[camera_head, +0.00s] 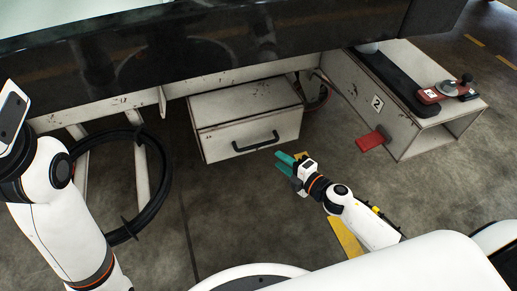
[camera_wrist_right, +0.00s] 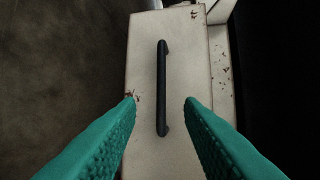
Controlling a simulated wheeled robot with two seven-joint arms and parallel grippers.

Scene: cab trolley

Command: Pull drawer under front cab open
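The drawer (camera_head: 250,135) is a worn, light grey box front under the dark front cab panel, with a black bar handle (camera_head: 256,142) across it. It looks closed in its housing. In the right wrist view the drawer front (camera_wrist_right: 145,60) fills the middle, and the handle (camera_wrist_right: 162,85) stands upright between the fingers. My right gripper (camera_head: 284,163) has teal fingers, just in front of the handle's right end. The fingers (camera_wrist_right: 160,105) are spread apart with nothing between them touching; contact with the handle is not visible. My left arm is at the left edge; its fingers are out of view.
A light box marked 2 (camera_head: 377,102) stands at the right, with a red pedal (camera_head: 370,141) and a lever with a red base (camera_head: 430,96). A black hose ring (camera_head: 165,180) hangs at the left. The floor (camera_head: 225,215) before the drawer is clear.

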